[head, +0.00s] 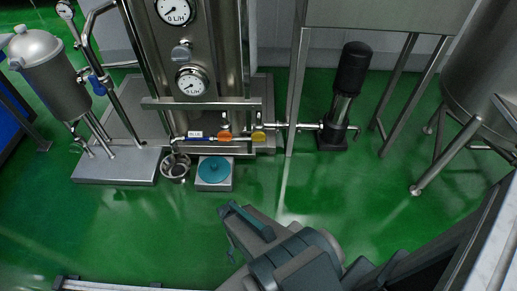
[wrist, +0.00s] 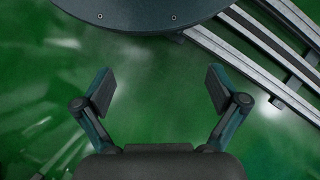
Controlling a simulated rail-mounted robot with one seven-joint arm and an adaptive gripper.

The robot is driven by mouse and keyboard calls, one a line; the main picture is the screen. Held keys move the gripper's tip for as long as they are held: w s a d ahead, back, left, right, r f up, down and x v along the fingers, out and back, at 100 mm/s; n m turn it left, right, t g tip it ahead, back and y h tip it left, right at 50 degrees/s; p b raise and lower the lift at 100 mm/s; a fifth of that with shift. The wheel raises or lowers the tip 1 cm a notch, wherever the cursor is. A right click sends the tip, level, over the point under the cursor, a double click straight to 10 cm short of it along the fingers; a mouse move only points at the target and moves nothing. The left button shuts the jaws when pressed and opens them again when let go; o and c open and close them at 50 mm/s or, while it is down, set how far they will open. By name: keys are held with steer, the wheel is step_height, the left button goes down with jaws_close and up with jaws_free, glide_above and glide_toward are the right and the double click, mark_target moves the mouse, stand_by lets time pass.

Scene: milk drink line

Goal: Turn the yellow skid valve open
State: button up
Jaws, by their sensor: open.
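The yellow skid valve (head: 258,137) sits on the low horizontal pipe at the front of the steel skid in the head view, at the right end of a row of coloured valve parts. An orange valve (head: 224,137) is just left of it on the same pipe. My gripper (head: 227,229) is well in front of the skid, apart from the valve. In the wrist view my gripper (wrist: 160,88) has its two fingers spread, with only green floor between them. The yellow valve does not show in the wrist view.
A scale with a teal round top (head: 213,170) and a steel bucket (head: 176,167) stand on the floor before the skid. A black-topped pump (head: 351,70) stands right of the valve. A steel tank (head: 487,60) is at the right. Green floor lies clear in front.

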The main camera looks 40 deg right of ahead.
steer(key=w+d+f+m+t+b, duration=0.1)
steer(key=w+d+f+t+b, duration=0.3)
steer(key=w+f+b, duration=0.5)
steer(key=m+t+h+b, duration=0.5)
steer(key=t+h+b, duration=0.8)
steer(key=t+b, duration=0.15)
glide_toward(258, 140)
steer(key=b+x, duration=0.3)
steer(key=x, duration=0.7)
steer(key=shift+w+d, duration=0.2)
steer(key=shift+d, duration=0.15)
